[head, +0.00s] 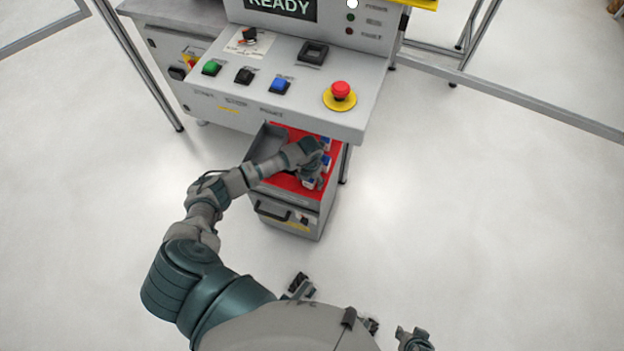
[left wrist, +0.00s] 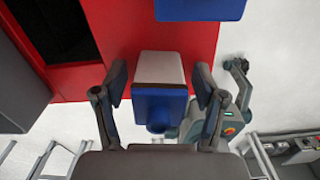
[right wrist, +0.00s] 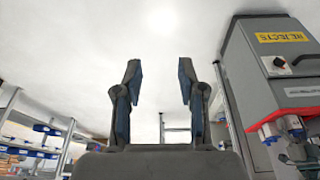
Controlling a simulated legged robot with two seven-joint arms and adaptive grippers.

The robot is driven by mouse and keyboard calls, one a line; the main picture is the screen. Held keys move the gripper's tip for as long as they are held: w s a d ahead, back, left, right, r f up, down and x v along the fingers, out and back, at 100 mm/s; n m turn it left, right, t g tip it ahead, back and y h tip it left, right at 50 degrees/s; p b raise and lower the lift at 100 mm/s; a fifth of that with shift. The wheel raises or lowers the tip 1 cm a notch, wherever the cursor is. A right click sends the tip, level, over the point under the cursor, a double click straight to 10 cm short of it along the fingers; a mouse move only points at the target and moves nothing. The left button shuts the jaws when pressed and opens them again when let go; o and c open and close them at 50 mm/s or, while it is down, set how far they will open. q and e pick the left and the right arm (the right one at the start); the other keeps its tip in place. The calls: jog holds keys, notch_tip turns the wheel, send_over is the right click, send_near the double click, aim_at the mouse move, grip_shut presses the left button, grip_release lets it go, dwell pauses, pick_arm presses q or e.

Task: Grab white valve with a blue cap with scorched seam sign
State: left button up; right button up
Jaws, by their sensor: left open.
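White valves with blue caps sit in the red-lined drawer (head: 283,181) under the console. My left gripper (head: 315,172) is over the drawer among them, covering part of them. In the left wrist view a white valve (left wrist: 160,66) with a blue cap (left wrist: 160,105) stands between the open fingers of my left gripper (left wrist: 158,88), with gaps on both sides. Another blue-capped valve (left wrist: 200,9) is at the top edge. My right gripper (right wrist: 160,72) is open and empty, away from the drawer.
The grey console (head: 300,95) with several buttons and a red emergency stop (head: 340,90) overhangs the drawer. Metal frame rails (head: 520,95) stand around. The floor to the right is clear.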

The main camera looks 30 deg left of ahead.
pick_arm(q)
jog(key=shift+a+f, duration=0.1)
jog(key=shift+a, duration=0.35)
jog(key=shift+c, duration=1.4)
jog(key=shift+d, duration=0.4)
jog(key=c, duration=0.8)
jog(key=shift+d+r, duration=0.25)
jog(key=shift+d, duration=0.1)
jog(key=shift+c, duration=1)
jog(key=shift+a, duration=0.15)
